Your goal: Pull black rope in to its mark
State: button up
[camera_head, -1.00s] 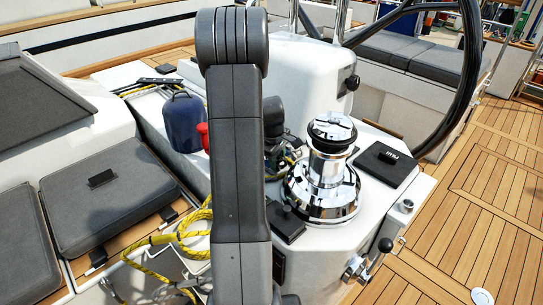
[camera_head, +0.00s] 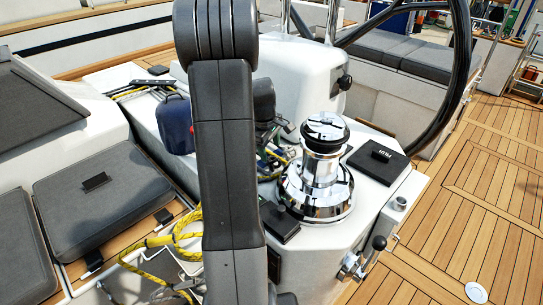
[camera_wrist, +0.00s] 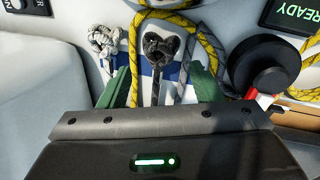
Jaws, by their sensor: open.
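In the wrist view a dark grey to black rope (camera_wrist: 158,48) forms a knotted loop at the top middle, with a thin length running down from it. My gripper (camera_wrist: 160,70) is open, with one green finger on each side of this rope. I cannot tell whether either finger touches it. A blue and white band shows behind the rope, but I cannot tell whether this is its mark. In the head view my arm covers the middle, and the gripper and black rope are not clearly visible.
A black round knob (camera_wrist: 258,72) is at the right. The head view shows a chrome winch (camera_head: 317,178), a blue container (camera_head: 174,125) and grey cushions (camera_head: 100,195).

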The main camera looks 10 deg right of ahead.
aim_at(272, 159)
notch_tip(272, 159, up, 7)
jog(key=s, duration=0.1)
jog(key=shift+a+r+p, duration=0.2)
jog(key=shift+a+p, duration=0.1)
jog(key=shift+a, duration=0.15)
jog(key=f, duration=0.4)
jog(key=w+d+f+b, duration=0.1)
jog(key=f, duration=0.8)
jog(key=shift+w+d+f, duration=0.35)
jog(key=shift+w+d, duration=0.05)
jog(key=shift+w+a, duration=0.6)
jog(key=shift+w, duration=0.35)
jog(key=shift+w+a, duration=0.35)
jog(key=shift+w, duration=0.15)
jog(key=shift+s+d, duration=0.1)
